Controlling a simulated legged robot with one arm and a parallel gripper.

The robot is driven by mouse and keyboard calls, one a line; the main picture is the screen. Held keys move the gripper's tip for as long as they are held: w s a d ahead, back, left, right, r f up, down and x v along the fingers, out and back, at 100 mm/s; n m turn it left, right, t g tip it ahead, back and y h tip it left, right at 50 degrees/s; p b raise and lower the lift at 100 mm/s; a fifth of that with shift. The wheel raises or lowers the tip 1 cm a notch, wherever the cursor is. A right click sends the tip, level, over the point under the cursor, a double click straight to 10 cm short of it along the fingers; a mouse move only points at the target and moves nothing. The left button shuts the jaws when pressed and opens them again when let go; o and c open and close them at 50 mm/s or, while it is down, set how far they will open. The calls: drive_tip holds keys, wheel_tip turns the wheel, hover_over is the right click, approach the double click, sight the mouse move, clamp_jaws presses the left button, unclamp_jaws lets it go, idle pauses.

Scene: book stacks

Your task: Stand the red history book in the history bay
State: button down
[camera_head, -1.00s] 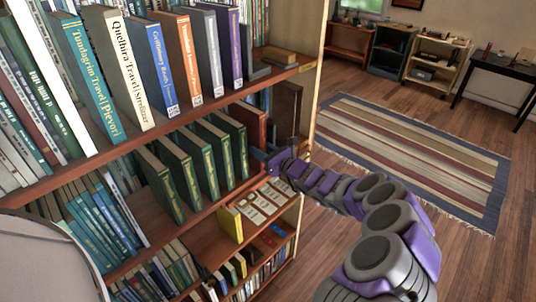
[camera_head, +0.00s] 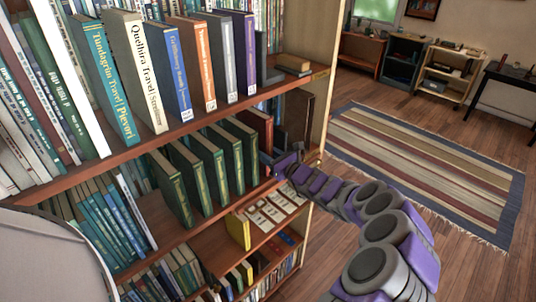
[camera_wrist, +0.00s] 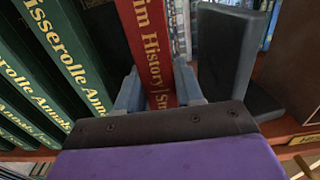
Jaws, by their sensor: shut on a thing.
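The red history book (camera_head: 260,127) stands upright on the middle shelf (camera_head: 205,222), at the right end of a row of green books (camera_head: 208,168). In the wrist view its red spine (camera_wrist: 152,40) with gold lettering shows between my two fingers. My gripper (camera_wrist: 158,92) is shut on the lower part of the spine. In the head view my gripper (camera_head: 276,165) reaches in at the shelf front from the right. A gap separates the red book from the nearest green book (camera_wrist: 65,50). The base of the red book is hidden behind my gripper.
A dark grey bookend (camera_wrist: 228,50) stands just right of the red book. A brown panel (camera_wrist: 305,65) is further right, with a yellow label (camera_wrist: 305,138) on the shelf edge. Travel books (camera_head: 145,70) fill the shelf above.

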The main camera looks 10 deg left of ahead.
drive_tip(key=shift+f, duration=0.2)
drive_tip(key=c, duration=0.6)
unclamp_jaws()
drive_tip(key=shift+c, duration=0.2)
